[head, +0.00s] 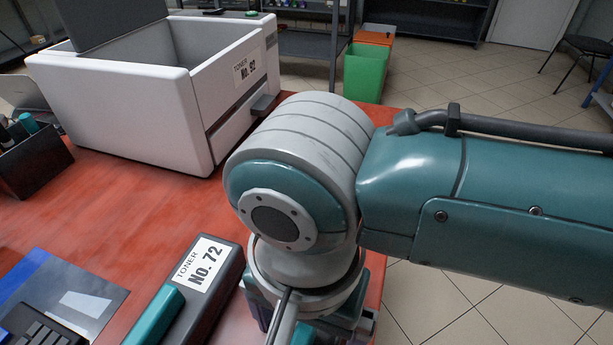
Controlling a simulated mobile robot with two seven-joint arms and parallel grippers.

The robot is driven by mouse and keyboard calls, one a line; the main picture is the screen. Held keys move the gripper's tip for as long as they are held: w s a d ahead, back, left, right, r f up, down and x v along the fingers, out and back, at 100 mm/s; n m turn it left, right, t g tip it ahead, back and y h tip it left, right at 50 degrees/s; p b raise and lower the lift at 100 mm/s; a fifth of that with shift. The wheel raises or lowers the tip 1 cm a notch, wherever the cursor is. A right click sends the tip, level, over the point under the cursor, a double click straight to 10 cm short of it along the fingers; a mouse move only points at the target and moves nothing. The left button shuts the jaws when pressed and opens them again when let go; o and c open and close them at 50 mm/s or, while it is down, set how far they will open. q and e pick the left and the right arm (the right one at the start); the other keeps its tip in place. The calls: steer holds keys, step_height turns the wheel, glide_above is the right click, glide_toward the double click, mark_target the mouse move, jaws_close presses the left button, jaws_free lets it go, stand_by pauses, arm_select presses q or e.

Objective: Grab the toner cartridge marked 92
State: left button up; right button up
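No cartridge marked 92 shows in the head view. A black toner cartridge (222,290) with a teal grip lies at the bottom of the view, and its white label reads "TONER No. 72"; its near end is cut off by the frame. The grey-white printer (125,105) stands open at the back of the table, and a label on its side reads "TONER No. 92". My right arm comes in from the right, its grey and teal joint just right of the cartridge. The fingertips of my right gripper do not show, and my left gripper is not in view.
The red table (130,215) is clear between printer and cartridge. A dark box (32,165) with bottles stands at the left, a blue folder (55,295) at the lower left. A green bin (366,72) stands on the floor behind. My arm hides the table's right part.

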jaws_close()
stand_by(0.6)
